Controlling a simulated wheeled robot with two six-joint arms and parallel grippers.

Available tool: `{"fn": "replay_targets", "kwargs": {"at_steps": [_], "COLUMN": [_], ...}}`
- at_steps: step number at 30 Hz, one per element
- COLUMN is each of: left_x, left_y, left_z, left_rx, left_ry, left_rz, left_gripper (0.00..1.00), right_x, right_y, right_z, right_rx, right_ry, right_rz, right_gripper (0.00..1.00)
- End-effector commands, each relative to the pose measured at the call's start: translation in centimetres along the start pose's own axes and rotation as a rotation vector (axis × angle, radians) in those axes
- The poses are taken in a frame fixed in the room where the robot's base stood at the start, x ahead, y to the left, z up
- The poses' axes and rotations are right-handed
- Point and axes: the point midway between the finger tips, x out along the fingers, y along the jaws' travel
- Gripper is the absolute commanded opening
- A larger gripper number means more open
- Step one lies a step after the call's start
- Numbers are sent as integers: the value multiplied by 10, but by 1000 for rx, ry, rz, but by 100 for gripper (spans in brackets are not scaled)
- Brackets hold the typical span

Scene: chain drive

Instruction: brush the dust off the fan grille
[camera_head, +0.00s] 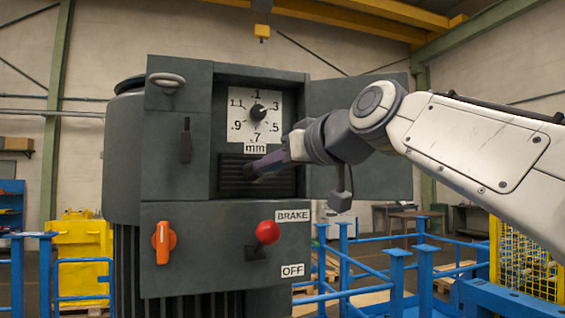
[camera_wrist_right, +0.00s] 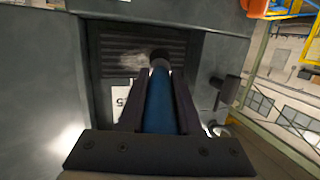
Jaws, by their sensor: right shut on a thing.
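The fan grille (camera_head: 232,178) is a dark slatted panel in the recess of the grey cabinet, below the dial plate. In the right wrist view the grille (camera_wrist_right: 115,42) has a pale dusty patch left of the brush tip. My right gripper (camera_head: 288,152) is shut on a brush with a blue handle (camera_wrist_right: 160,110). The brush's dark head (camera_wrist_right: 160,57) points at the grille and overlaps it in both views; I cannot tell whether it touches. The bristles are not clear. My left gripper is not in view.
A dial plate (camera_head: 243,128) sits just above the grille. The cabinet's open door (camera_head: 385,180) stands to the right, behind my right arm. Below are an orange switch (camera_head: 164,242) and a red-knobbed lever (camera_head: 267,232). Blue railings (camera_head: 395,270) stand at the lower right.

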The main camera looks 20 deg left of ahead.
Motion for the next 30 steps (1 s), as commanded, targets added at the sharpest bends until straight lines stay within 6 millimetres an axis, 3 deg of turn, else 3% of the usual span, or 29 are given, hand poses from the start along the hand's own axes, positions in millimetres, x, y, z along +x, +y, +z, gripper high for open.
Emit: {"fn": "replay_targets", "kwargs": {"at_steps": [13, 24, 30], "left_x": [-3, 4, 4], "left_y": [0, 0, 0], "left_z": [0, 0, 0], "left_rx": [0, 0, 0], "left_ry": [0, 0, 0], "left_rz": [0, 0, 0], "left_gripper": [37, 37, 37], "right_x": [6, -4, -7], "right_y": [4, 32, 38], "right_z": [-1, 1, 1], "right_rx": [0, 0, 0], "right_ry": [1, 1, 2], "right_rz": [1, 3, 1], "right_gripper": [0, 0, 0]}}
